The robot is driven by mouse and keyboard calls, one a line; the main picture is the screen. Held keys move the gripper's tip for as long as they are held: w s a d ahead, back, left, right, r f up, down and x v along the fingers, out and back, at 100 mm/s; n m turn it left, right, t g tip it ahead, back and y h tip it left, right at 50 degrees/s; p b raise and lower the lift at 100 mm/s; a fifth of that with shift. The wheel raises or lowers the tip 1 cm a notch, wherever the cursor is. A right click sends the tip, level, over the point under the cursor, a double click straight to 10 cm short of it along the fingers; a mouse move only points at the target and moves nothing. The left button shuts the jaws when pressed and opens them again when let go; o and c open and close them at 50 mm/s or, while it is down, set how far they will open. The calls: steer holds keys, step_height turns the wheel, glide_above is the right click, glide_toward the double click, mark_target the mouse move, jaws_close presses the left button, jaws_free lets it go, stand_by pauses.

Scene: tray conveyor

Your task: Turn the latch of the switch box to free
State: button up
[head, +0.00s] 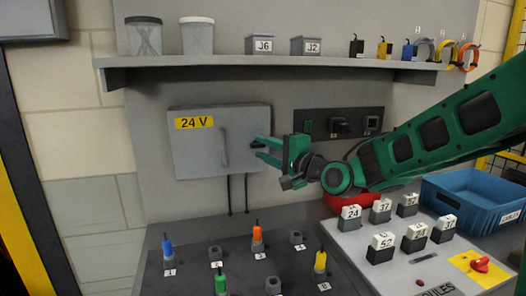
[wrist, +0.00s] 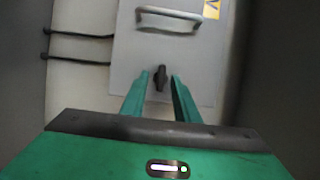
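The switch box (head: 197,152) is a grey wall box with a yellow "24 V" label and a bar handle (head: 224,146). Its door also fills the middle of the wrist view (wrist: 128,65). The latch (wrist: 160,76) is a small dark knob on the door, its long side along the finger direction in the wrist view. My gripper (head: 262,152) is at the box's right edge, fingers pointing at the door. In the wrist view, the fingers (wrist: 160,80) are open on either side of the latch, with gaps showing. I cannot make out the latch in the head view.
A dark socket panel (head: 338,123) is on the wall right of the box. A shelf (head: 230,61) with jars and small parts runs above. Below are a board with coloured pegs (head: 258,238), numbered modules (head: 382,246) and a blue bin (head: 470,205).

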steer(key=shift+w+a, duration=0.15)
jaws_close()
